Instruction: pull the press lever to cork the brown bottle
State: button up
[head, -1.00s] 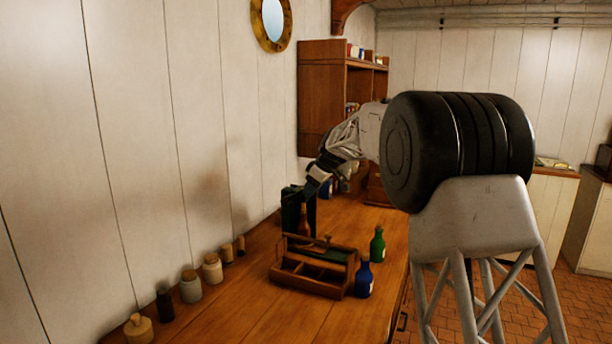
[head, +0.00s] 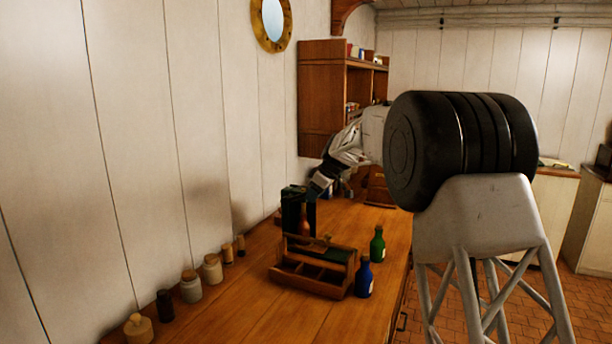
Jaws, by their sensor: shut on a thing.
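The dark green press (head: 291,208) stands on the wooden counter near the wall, behind a wooden caddy. The brown bottle (head: 304,224) stands upright at the press, partly hidden by the caddy in front. My gripper (head: 314,190) is at the top right of the press, pointing down and to the left. It is shut on the press lever, which is small and mostly hidden by the fingers here. I cannot make out a cork or the bottle's mouth.
The wooden caddy (head: 291,279) stands in front of the press. A green bottle (head: 377,245) and a blue bottle (head: 364,278) stand to its right, near the counter edge. Several jars (head: 190,287) line the wall side. The front of the counter is clear.

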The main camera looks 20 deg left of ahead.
jog(key=shift+d+f, duration=0.25)
jog(key=shift+f, duration=0.7)
jog(key=shift+d+f, duration=0.15)
jog(key=shift+f, duration=0.4)
jog(key=shift+d+f, duration=0.15)
jog(key=shift+f, duration=0.6)
jog(key=shift+s+d+f, duration=0.1)
jog(key=shift+f, duration=0.5)
jog(key=shift+r, duration=0.1)
